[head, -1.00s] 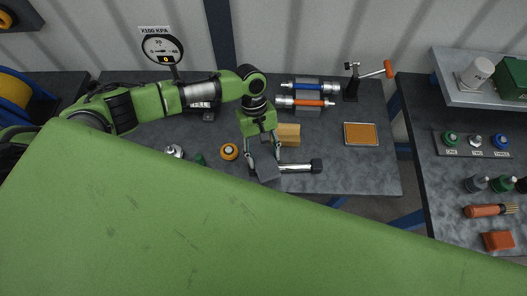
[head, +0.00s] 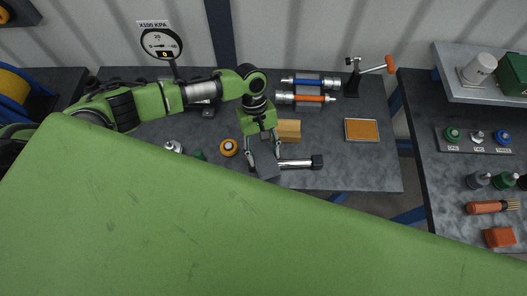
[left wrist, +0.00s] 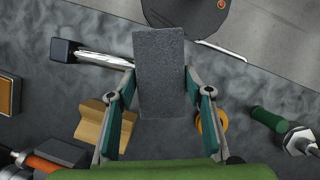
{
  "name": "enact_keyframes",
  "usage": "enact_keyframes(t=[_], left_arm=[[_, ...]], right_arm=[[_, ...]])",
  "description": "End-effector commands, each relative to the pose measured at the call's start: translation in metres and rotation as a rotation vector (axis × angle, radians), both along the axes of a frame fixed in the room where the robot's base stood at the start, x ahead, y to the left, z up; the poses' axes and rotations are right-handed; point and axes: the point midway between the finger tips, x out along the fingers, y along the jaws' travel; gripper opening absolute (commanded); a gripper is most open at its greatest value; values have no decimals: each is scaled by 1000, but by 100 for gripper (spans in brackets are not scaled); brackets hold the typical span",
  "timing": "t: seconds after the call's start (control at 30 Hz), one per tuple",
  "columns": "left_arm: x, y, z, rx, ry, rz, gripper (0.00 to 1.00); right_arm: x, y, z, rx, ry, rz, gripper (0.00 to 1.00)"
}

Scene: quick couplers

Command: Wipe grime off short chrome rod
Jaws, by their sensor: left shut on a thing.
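The short chrome rod (head: 295,165) lies on the dark bench with its black end cap (head: 317,161) to the right. In the left wrist view the rod (left wrist: 104,59) runs to the upper left and ends in its black cap (left wrist: 64,50). My left gripper (head: 264,154) is shut on a grey pad (head: 267,169), held between both fingers. The pad (left wrist: 160,70) hides the left part of the rod in the head view. I cannot tell whether pad and rod touch. No grime can be made out at this size. My right gripper is not in view.
A wooden block (head: 289,130) stands just behind the rod. An orange ring (head: 228,148) is left of the gripper. Blue and orange cylinders (head: 308,98) lie at the back. An orange-topped tray (head: 361,130) is to the right, with bare bench around it.

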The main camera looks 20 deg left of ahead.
Motion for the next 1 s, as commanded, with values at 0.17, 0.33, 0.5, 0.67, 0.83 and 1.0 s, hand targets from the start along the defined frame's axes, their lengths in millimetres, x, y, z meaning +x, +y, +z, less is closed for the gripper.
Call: enact_keyframes(t=[0.17,0.33,0.5,0.67,0.83,1.0], left_arm=[[0,0,-4,-1,1,0,24],[0,0,-7,-1,1,0,24],[0,0,-7,-1,-1,0,24],[0,0,-7,0,0,0,24],[0,0,-7,-1,1,0,24],[0,0,-8,-1,1,0,24]], right_arm=[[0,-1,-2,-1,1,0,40],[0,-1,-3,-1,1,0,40],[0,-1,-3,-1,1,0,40],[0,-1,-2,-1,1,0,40],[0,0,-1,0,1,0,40],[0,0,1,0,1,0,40]])
